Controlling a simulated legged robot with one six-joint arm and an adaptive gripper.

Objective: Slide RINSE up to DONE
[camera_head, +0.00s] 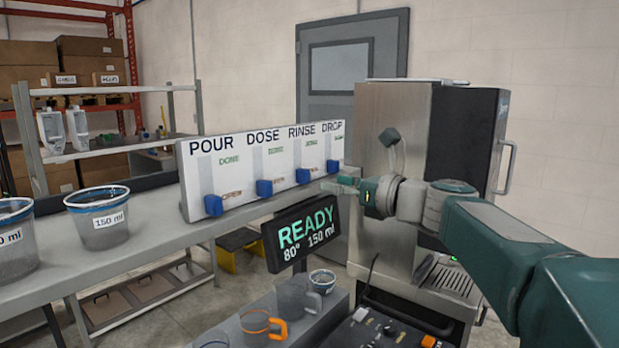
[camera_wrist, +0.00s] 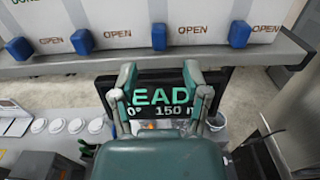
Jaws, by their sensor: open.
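The RINSE slider knob (camera_head: 302,176) is a blue block low on its slot in the white panel (camera_head: 230,190), near its OPEN label; the green DONE label (camera_head: 312,142) is above. In the head view my gripper (camera_head: 345,184) is near the panel's right end, seen from the side.
The POUR knob (camera_head: 213,205), DOSE knob (camera_head: 264,188) and DROP knob (camera_head: 332,166) also sit low. A READY display (camera_head: 300,234) stands below the panel. A steel machine (camera_head: 395,140) is close on the right. Cups stand on the shelf's left and below the display.

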